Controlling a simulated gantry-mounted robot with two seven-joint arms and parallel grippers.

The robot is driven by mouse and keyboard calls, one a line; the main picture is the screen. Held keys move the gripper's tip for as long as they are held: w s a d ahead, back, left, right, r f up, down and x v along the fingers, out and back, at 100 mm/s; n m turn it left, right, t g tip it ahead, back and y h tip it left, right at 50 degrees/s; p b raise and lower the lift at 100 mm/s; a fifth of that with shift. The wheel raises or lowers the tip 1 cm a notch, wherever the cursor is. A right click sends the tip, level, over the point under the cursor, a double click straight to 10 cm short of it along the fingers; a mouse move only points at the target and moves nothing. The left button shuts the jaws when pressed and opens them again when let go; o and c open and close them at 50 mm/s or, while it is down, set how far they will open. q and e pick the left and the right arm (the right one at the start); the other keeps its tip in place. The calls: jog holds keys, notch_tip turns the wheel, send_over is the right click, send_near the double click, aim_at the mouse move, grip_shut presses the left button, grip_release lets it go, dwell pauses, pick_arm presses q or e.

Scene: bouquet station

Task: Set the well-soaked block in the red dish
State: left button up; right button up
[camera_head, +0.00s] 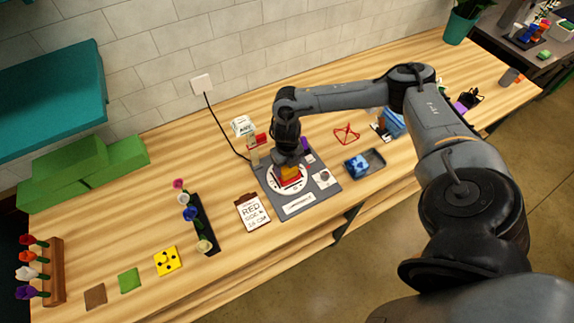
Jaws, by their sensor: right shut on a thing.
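My right gripper (287,158) points down over the dark grey station board in the middle of the counter. It is shut on a small yellow-orange block (289,172). A red piece (287,183), which looks like the red dish, lies right under the block, on a white round plate (272,184) with dark markings. Block and red piece overlap in the picture, so I cannot tell whether they touch. The gripper hides part of the block. How wet the block is cannot be seen. My left gripper is not in view.
A clipboard (252,212) with "RED" on it lies left of the board (297,213). A dark tray (375,160) holding a blue thing is at its right. A black flower holder (206,228), a yellow dotted square (167,261) and green boxes (85,175) stand further left. Bare counter lies between.

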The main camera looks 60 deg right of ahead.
jog(key=o, duration=1.2)
jog(key=shift+o, duration=0.5)
jog(key=shift+r, duration=0.15)
jog(key=shift+r+p, duration=1.2)
jog(key=shift+p, duration=0.05)
jog(key=shift+r+p, duration=2)
jog(key=shift+r, duration=0.2)
